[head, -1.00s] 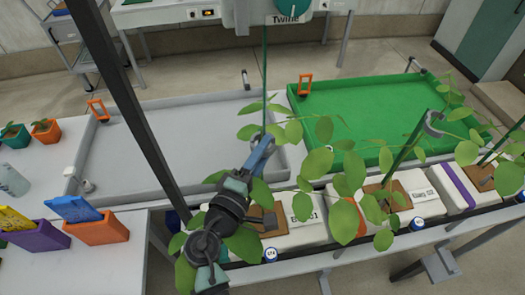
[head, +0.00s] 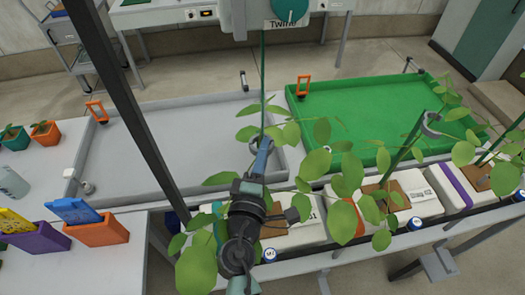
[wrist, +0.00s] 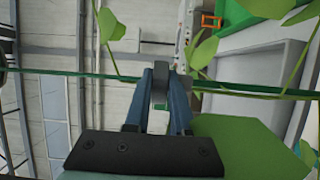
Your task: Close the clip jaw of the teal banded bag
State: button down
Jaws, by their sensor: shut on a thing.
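My gripper (head: 260,158) is above the leftmost white bag (head: 296,236), at the green upright stem or line (head: 262,75). Its blue fingers also show in the wrist view (wrist: 160,100), shut on a grey clip jaw (wrist: 159,88) between them. The green line (wrist: 240,91) passes across the picture at the clip. I cannot tell whether the jaw is fully closed around it.
Leaves (head: 315,163) crowd around my gripper. An orange-banded bag (head: 412,205) and a purple-banded bag (head: 430,180) lie to the right. Behind are a grey tray (head: 180,140) and a green tray (head: 370,110). A dark post (head: 125,100) stands left.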

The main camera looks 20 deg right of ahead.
dwell(0.3)
jog(key=c, duration=0.8)
grip_release()
jog(key=shift+o, duration=0.2)
jog(key=b+v, duration=0.4)
jog(key=v, duration=0.9)
jog(key=shift+d, duration=0.15)
